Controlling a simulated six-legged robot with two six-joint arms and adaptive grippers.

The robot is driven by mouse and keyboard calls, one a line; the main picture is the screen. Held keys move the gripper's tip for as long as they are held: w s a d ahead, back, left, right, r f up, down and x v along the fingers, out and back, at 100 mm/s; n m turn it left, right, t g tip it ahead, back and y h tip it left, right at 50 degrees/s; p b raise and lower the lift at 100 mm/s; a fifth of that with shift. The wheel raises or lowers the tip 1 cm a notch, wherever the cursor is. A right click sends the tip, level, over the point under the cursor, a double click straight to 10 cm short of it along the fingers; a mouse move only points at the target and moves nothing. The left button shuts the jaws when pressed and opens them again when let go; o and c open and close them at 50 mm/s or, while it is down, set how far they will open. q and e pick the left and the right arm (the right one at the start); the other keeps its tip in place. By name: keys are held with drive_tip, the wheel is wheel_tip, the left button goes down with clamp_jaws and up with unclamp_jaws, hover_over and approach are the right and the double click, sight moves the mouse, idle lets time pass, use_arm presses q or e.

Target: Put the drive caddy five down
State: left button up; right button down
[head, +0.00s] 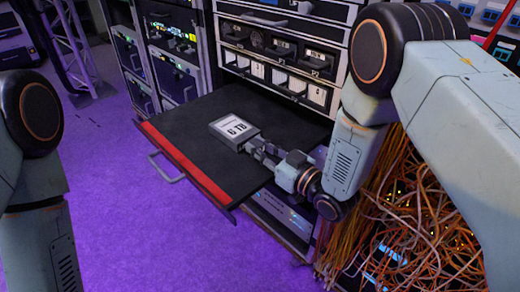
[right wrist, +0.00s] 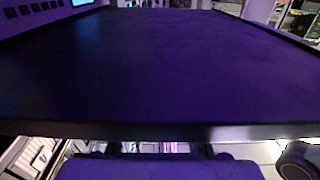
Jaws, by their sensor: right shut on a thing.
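The drive caddy (head: 236,130) is a small grey box with a white label on top, lying flat over the black pull-out shelf (head: 195,112) in the head view. My right gripper (head: 258,149) comes in from the right and is shut on the caddy's near right end. I cannot tell whether the caddy touches the shelf or hangs just above it. In the right wrist view, a broad dark surface (right wrist: 160,75) fills most of the picture; the caddy cannot be made out there. My left arm shows at the left edge, but its gripper is out of view.
The shelf has a red front strip (head: 183,163) and a handle (head: 165,168). Behind it stands a rack with rows of drive bays (head: 275,75). Tangled orange cables (head: 425,215) hang at the right. A truss (head: 75,45) stands at back left. The shelf around the caddy is clear.

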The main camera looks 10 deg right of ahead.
drive_tip(key=c, duration=1.7)
unclamp_jaws()
drive_tip(key=shift+f, duration=0.1)
drive_tip(key=o, duration=0.5)
drive_tip(key=shift+s+d, duration=0.25)
drive_tip(key=p+v, duration=0.3)
drive_tip(key=v, duration=0.8)
